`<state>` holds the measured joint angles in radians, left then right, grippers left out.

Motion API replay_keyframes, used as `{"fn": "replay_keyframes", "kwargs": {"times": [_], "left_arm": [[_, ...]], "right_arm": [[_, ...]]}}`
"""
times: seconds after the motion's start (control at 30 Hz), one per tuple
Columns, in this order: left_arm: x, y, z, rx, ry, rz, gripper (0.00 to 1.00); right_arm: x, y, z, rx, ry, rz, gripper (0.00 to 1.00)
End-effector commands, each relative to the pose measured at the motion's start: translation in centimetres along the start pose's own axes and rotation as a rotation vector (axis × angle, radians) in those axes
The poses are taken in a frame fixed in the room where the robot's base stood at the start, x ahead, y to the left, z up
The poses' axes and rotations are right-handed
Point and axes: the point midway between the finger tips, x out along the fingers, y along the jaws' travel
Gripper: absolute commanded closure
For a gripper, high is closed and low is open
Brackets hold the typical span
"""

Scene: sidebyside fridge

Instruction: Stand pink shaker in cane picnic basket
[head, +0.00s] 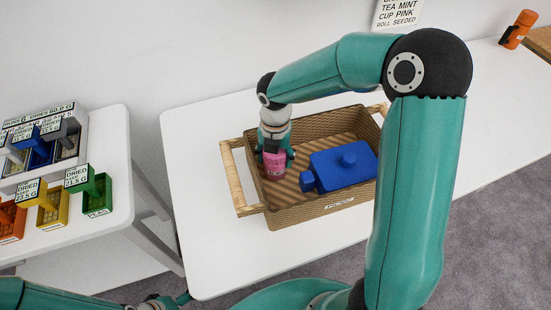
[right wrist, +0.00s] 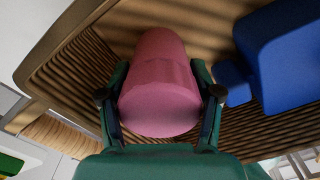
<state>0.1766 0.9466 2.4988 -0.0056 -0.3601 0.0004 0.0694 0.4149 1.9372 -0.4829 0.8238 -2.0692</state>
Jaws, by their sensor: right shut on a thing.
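The pink shaker (head: 275,165) is upright in the left part of the cane picnic basket (head: 318,211). My right gripper (head: 276,157) is above it and shut around it. In the right wrist view the pink shaker (right wrist: 160,85) fills the space between the two fingers of the gripper (right wrist: 160,100). The basket wall (right wrist: 75,70) shows behind it. Whether the shaker's base touches the basket floor is hidden. My left arm shows at the bottom left of the head view; its gripper (head: 165,301) is only partly seen at the lower edge.
A blue container (head: 340,167) lies in the basket, right of the shaker; it also shows in the right wrist view (right wrist: 285,60). A left table holds several coloured bins and a grey rack (head: 70,150). An orange bottle (head: 518,29) stands far right. The white table (head: 205,245) is clear around the basket.

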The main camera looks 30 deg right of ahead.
Motion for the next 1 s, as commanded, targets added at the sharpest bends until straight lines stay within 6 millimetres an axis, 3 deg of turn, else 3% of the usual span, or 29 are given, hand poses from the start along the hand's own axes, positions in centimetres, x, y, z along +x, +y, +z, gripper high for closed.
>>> {"fn": "replay_keyframes", "kwargs": {"times": [0.1, 0.3, 0.33, 0.4, 0.77, 1.0], "left_arm": [[0.0, 0.0, 0.0, 0.0, 0.0, 0.0, 0.05], [0.1, 0.0, 0.0, 0.0, 0.0, 0.0, 0.05], [0.1, 0.0, 0.0, 0.0, 0.0, 0.0, 0.05], [0.1, 0.0, 0.0, 0.0, 0.0, 0.0, 0.05], [0.0, 0.0, 0.0, 0.0, 0.0, 0.0, 0.05], [-0.1, 0.0, 0.0, 0.0, 0.0, 0.0, 0.05]], "right_arm": [[1.1, 0.0, 0.0, -0.001, 0.0, 0.001, 0.74], [1.3, 0.0, -0.1, -0.002, 0.001, 0.0, 0.74], [1.3, 0.0, -0.1, -0.002, 0.002, -0.001, 0.33], [1.3, 0.0, -0.1, -0.002, 0.003, -0.001, 0.21], [0.9, 0.0, 0.0, -0.001, 0.0, 0.001, 0.21], [-1.9, 0.1, 0.1, -0.001, -0.005, 0.005, 0.21]]}}
